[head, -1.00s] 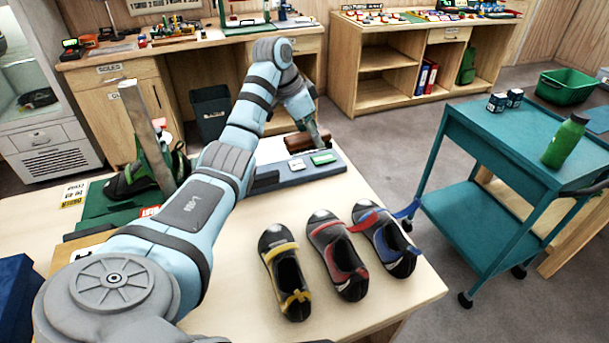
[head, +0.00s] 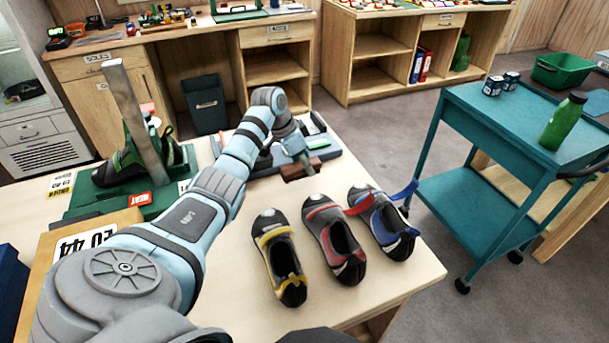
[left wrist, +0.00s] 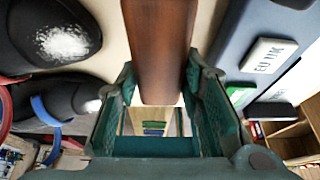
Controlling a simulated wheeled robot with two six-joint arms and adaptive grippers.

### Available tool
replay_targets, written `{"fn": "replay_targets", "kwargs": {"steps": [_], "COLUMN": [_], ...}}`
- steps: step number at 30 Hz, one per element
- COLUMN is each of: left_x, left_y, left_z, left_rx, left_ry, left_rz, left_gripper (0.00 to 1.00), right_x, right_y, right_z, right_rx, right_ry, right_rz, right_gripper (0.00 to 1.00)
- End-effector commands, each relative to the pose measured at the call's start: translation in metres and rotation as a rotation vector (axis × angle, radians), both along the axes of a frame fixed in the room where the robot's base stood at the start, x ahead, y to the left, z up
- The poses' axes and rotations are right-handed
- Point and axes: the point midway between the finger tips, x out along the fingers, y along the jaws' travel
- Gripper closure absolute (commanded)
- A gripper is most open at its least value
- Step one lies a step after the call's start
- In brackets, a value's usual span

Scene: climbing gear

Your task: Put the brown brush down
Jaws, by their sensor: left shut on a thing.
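The brown brush (head: 301,169) is in my left gripper (head: 298,158), in front of the grey tray and behind the shoes. In the left wrist view the brown brush (left wrist: 157,50) reaches between the two green fingers of my left gripper (left wrist: 160,108), which is shut on it. I cannot tell whether the brush touches the table (head: 385,300) or hangs just above it. My right gripper is not in view.
Three climbing shoes with yellow (head: 280,258), red (head: 334,240) and blue (head: 383,224) trim stand in front of the brush. The grey tray (head: 327,150) lies behind it. A green shoe stand (head: 150,200) is at left. Bare table lies at right front.

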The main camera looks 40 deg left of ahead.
Motion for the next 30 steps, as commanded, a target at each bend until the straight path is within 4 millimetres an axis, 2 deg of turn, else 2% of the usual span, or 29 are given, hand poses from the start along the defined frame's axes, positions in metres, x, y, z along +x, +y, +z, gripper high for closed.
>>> {"fn": "replay_targets", "kwargs": {"steps": [1,5,14,15,18,19,30], "left_x": [-0.001,-0.001,0.0,0.0,0.0,0.0,0.0], "left_y": [0.0,-0.001,0.0,0.0,0.0,0.0,0.0], "left_z": [-0.014,-0.034,-0.038,-0.039,-0.039,-0.039,-0.041], "left_rx": [-0.002,-0.002,0.0,0.0,0.0,0.0,0.001], "left_ry": [0.003,0.003,0.0,0.0,0.0,0.0,0.0], "left_rz": [0.001,0.001,0.0,0.0,0.0,0.0,0.0], "left_gripper": [0.88,0.88,0.88,0.64,0.48,0.46,0.46], "right_x": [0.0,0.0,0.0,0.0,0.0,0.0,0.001], "right_y": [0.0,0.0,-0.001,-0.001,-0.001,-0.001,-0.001], "right_z": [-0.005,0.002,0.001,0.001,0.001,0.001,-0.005], "right_rx": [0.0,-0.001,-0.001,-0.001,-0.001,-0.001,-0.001], "right_ry": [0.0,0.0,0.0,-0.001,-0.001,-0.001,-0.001], "right_rz": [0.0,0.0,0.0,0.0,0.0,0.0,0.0], "right_gripper": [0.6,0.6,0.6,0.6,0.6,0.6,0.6]}}
